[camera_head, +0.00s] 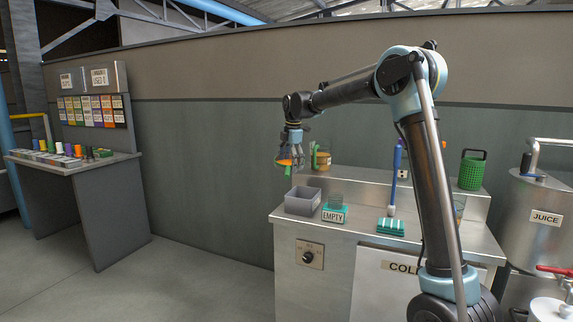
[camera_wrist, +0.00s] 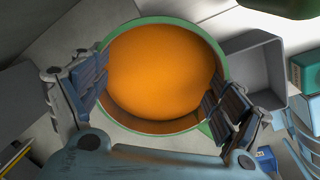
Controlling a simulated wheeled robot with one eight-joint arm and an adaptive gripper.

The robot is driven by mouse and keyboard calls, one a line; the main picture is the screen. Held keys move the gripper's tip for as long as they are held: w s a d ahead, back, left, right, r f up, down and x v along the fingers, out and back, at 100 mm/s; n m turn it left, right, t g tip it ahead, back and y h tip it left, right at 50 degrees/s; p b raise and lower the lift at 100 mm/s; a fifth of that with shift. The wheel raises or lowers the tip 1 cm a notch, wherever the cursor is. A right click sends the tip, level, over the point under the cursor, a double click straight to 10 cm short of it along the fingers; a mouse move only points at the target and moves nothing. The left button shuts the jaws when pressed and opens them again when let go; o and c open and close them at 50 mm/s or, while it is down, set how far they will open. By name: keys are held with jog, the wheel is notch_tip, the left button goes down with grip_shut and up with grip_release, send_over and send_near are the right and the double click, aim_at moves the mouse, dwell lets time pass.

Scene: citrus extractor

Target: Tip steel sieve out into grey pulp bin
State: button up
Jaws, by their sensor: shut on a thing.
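My gripper (camera_head: 291,150) is shut on a round vessel with a green rim, which I take for the sieve (camera_head: 284,162); no bare steel shows on it. In the wrist view my gripper's fingers (camera_wrist: 160,95) are on both sides of the sieve (camera_wrist: 112,42), and a smooth orange mass fills most of it. A grey open-topped bin (camera_head: 303,208) stands at the counter's left end, below and slightly right of the held sieve. The bin (camera_wrist: 282,68) also shows right of the sieve in the wrist view and looks empty where visible.
A teal box labelled EMPTY (camera_head: 334,215) stands beside the bin. An amber jar with a green handle (camera_head: 322,158) is behind it. Floor left of the counter is clear.

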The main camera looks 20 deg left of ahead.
jog(key=shift+w+a+f, duration=0.1)
jog(key=shift+w, duration=0.2)
jog(key=shift+a, duration=0.3)
jog(key=shift+w+a+g+h, duration=0.15)
jog(key=shift+a+g+h, duration=0.3)
jog(key=shift+g+h, duration=0.2)
